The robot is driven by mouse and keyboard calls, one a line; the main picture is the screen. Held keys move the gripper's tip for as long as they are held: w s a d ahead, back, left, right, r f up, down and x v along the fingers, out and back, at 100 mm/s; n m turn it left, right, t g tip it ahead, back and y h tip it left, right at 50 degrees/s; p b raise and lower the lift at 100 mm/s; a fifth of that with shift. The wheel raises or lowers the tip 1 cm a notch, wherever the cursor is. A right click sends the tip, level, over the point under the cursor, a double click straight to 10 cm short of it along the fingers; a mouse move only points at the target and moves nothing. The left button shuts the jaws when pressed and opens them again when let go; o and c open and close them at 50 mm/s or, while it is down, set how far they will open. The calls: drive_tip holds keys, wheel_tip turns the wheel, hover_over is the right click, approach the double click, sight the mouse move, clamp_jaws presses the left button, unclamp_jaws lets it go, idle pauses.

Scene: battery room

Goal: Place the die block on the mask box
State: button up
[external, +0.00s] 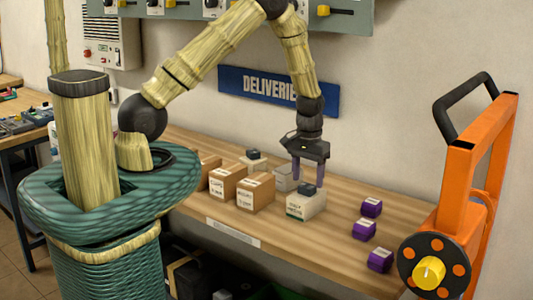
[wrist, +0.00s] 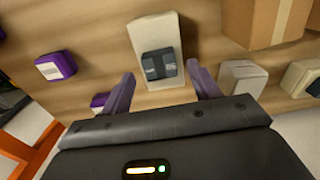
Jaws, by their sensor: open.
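A small dark die block (wrist: 158,65) with pale markings rests flat on top of a white box (wrist: 172,102), which I take to be the mask box. In the external view the white box (external: 306,207) has a printed label with a green band, and the dark block (external: 306,188) is on its top. My gripper (external: 307,183) points down over this box. In the wrist view its two fingers (wrist: 162,88) are apart, one on each side of the block, with gaps showing. The label is too small to read surely.
Brown cartons (external: 256,193) stand left of the white box. Behind are a grey-white box (external: 285,178) and another pale box with a dark block (external: 253,154). Purple blocks (external: 364,229) lie to the right, near an orange frame (external: 460,190). The wooden bench between is clear.

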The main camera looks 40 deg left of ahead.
sight(307, 185)
wheel_tip(307, 185, up, 10)
drive_tip(key=b, duration=0.1)
drive_tip(key=shift+b, duration=0.35)
drive_tip(key=shift+a, duration=0.1)
drive_tip(key=s+a+r+t, duration=0.1)
drive_tip(key=s+a+r, duration=0.2)
drive_tip(key=s+a, duration=0.3)
drive_tip(key=s+a+r+t, duration=0.1)
drive_tip(key=s+a+r, duration=0.2)
drive_tip(key=a, duration=0.8)
drive_tip(key=s, duration=0.2)
drive_tip(key=shift+s+a+t, duration=0.3)
drive_tip(key=shift+s+a, duration=0.05)
drive_tip(key=shift+a, duration=0.05)
drive_tip(key=shift+o, duration=0.2)
